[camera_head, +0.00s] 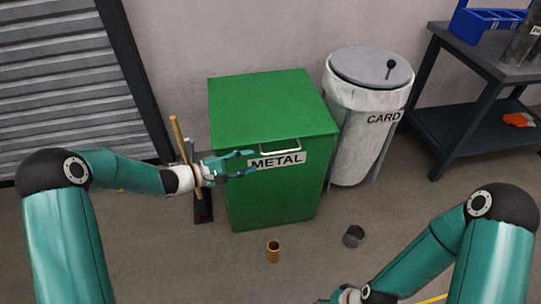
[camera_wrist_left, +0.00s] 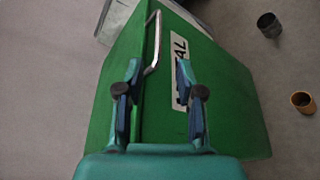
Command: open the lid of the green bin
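The green bin (camera_head: 270,192) stands upright with a "METAL" label on its front, and its flat green lid (camera_head: 270,100) is closed. A metal handle (camera_head: 281,148) sits at the lid's front edge. It also shows in the left wrist view (camera_wrist_left: 157,42), ahead of the fingers. My left gripper (camera_head: 248,163) is open and empty in front of the bin's left half, left of the handle. Its two fingers (camera_wrist_left: 161,95) are spread apart in the left wrist view. My right gripper (camera_head: 332,300) is mostly cut off at the bottom edge, and its fingers are not clear.
A white round "CARD" bin (camera_head: 362,130) with a grey lid (camera_head: 362,66) stands right of the green bin. A copper tube piece (camera_head: 273,252) and a dark one (camera_head: 353,237) are on the floor. A broom-like stick (camera_head: 180,138) stands behind my left wrist. A dark workbench (camera_head: 480,60) is at right.

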